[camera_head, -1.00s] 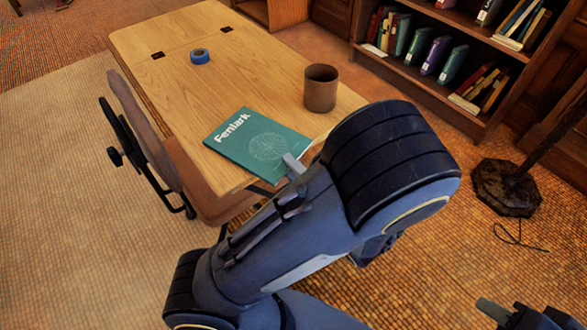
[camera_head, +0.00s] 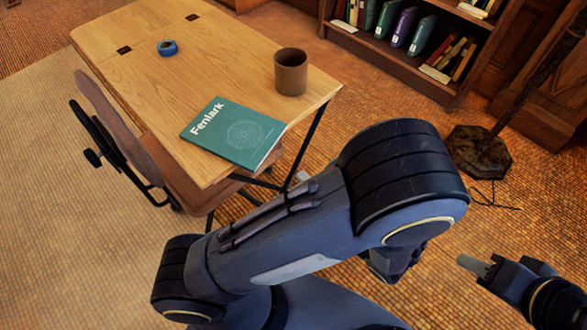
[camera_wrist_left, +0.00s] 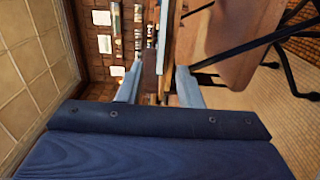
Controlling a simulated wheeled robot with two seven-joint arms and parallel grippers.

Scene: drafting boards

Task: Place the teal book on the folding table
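The teal book (camera_head: 235,133), titled "Fenlark", lies flat, cover up, on the wooden table (camera_head: 130,70) that appears to be the folding table. Its near right corner reaches the table's edge and seems to jut slightly past it. My left gripper (camera_head: 303,177) is mostly hidden behind my own arm; only a grey tip shows, apart from the book. In the left wrist view its two fingers (camera_wrist_left: 157,88) stand apart with nothing held between them. My right gripper (camera_head: 478,265) is at the lower right, away from the table; its finger gap is unclear.
A brown mug (camera_head: 291,72) stands on the table behind the book, and a blue tape roll (camera_head: 167,47) lies farther back. A chair (camera_head: 108,120) is at the table's left side. A bookshelf (camera_head: 430,75) and a lamp base (camera_head: 478,152) are at the right.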

